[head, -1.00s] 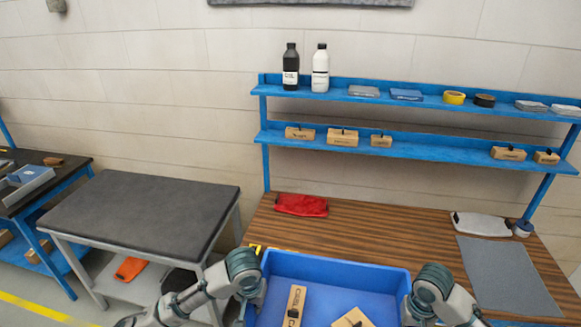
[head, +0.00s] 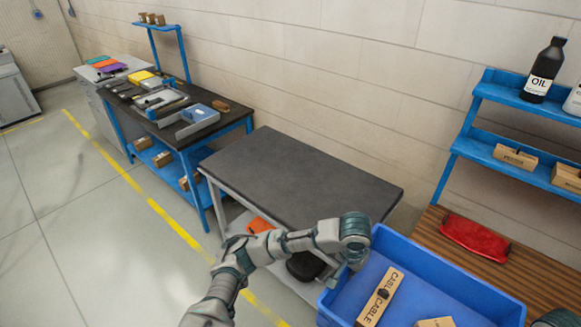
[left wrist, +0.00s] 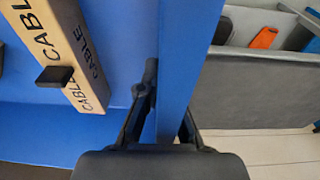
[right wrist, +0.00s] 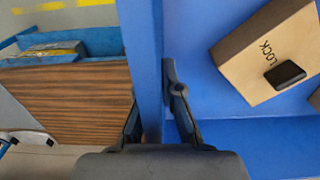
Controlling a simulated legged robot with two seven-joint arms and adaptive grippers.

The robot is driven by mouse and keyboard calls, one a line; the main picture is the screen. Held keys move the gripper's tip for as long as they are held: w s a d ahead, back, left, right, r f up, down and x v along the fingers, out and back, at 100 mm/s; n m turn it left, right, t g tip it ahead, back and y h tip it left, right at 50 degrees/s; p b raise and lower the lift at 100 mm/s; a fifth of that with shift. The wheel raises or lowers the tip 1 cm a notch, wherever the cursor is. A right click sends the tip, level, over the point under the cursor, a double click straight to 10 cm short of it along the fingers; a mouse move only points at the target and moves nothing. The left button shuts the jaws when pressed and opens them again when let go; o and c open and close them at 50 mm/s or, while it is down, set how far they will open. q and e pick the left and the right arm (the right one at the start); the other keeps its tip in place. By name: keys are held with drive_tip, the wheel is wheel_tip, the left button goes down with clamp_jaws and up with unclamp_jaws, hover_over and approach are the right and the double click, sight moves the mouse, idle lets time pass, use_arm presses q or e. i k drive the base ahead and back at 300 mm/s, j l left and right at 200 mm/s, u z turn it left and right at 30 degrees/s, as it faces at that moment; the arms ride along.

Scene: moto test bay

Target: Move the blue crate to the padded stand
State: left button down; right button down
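The blue crate (head: 452,273) is at the lower right of the head view, with a cable box (head: 380,297) and a second carton (head: 435,322) inside. My left gripper (head: 352,268) is at its left wall; in the left wrist view its fingers (left wrist: 163,105) straddle that wall and are closed on it. In the right wrist view my right gripper (right wrist: 152,105) has its fingers on both sides of the opposite wall, beside a lock box (right wrist: 265,50). The padded stand (head: 300,175), a table with a dark grey top, is left of the crate; its top is empty.
A wooden bench (head: 470,262) with a red pouch (head: 475,236) and blue shelves (head: 525,100) is on the right. A dark workbench (head: 205,122) with trays stands beyond the stand. Open floor (head: 85,230) lies at the left. An orange item (head: 260,225) is on the stand's lower shelf.

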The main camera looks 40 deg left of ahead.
sight(270, 174)
drive_tip(key=i+j, duration=0.1)
drive_tip(key=j, duration=0.4)
drive_tip(key=i+j, duration=0.1)
drive_tip(key=j, duration=0.4)
drive_tip(key=i+j, duration=0.1)
drive_tip(key=j, duration=0.4)
drive_tip(key=i+j, duration=0.1)
drive_tip(key=j, duration=0.4)
drive_tip(key=i+j, duration=0.15)
drive_tip(key=j, duration=0.35)
drive_tip(key=i+j, duration=0.1)
drive_tip(key=j, duration=0.4)
drive_tip(key=i+j, duration=0.15)
drive_tip(key=j, duration=0.25)
drive_tip(key=i+j, duration=0.2)
drive_tip(key=j, duration=0.2)
drive_tip(key=i+j, duration=0.15)
drive_tip(key=j, duration=0.25)
